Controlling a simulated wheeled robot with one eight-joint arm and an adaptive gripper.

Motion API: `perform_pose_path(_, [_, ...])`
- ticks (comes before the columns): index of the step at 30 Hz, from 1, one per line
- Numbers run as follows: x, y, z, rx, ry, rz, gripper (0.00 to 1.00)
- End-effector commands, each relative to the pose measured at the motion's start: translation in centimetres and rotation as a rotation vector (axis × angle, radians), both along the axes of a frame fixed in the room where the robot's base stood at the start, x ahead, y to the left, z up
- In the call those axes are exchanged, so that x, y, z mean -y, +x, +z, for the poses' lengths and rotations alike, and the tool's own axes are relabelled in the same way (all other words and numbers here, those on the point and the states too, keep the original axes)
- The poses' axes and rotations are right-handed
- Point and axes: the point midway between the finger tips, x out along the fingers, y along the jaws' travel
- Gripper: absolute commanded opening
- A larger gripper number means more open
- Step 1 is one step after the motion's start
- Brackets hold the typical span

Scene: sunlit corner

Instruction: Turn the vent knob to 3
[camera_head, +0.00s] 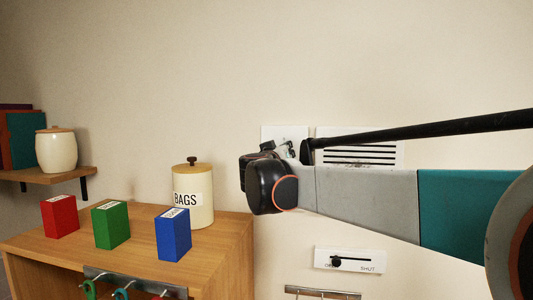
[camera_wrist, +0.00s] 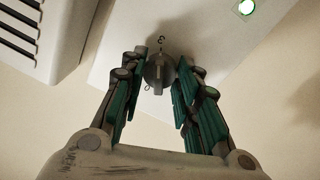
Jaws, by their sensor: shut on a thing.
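The vent knob (camera_wrist: 158,76) is a small grey round knob on a white wall plate (camera_wrist: 205,40). Small dark marks show on the plate above and below it, too small to read for sure. My gripper (camera_wrist: 161,70) has its green-padded fingers on both sides of the knob and is shut on it. In the head view my gripper (camera_head: 280,150) is at the white plate (camera_head: 270,131), and my wrist hides the knob.
A louvred vent (camera_head: 390,155) is beside the plate. A slider panel (camera_head: 350,260) is lower on the wall. A wooden cabinet (camera_head: 130,250) at left bears a BAGS canister (camera_head: 193,215) and red, green and blue boxes.

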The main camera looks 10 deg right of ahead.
Motion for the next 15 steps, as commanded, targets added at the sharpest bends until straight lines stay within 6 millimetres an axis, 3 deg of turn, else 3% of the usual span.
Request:
perform_pose_path(2, [-0.03,-0.01,-0.07,0.000,0.002,0.001,0.05])
perform_pose_path(3, [-0.02,0.00,-0.07,0.000,0.002,0.001,0.38])
perform_pose_path(5, [-0.02,0.00,-0.06,-0.001,0.001,0.001,0.50])
perform_pose_path(15, [0.00,0.00,0.09,0.000,0.000,0.000,0.50])
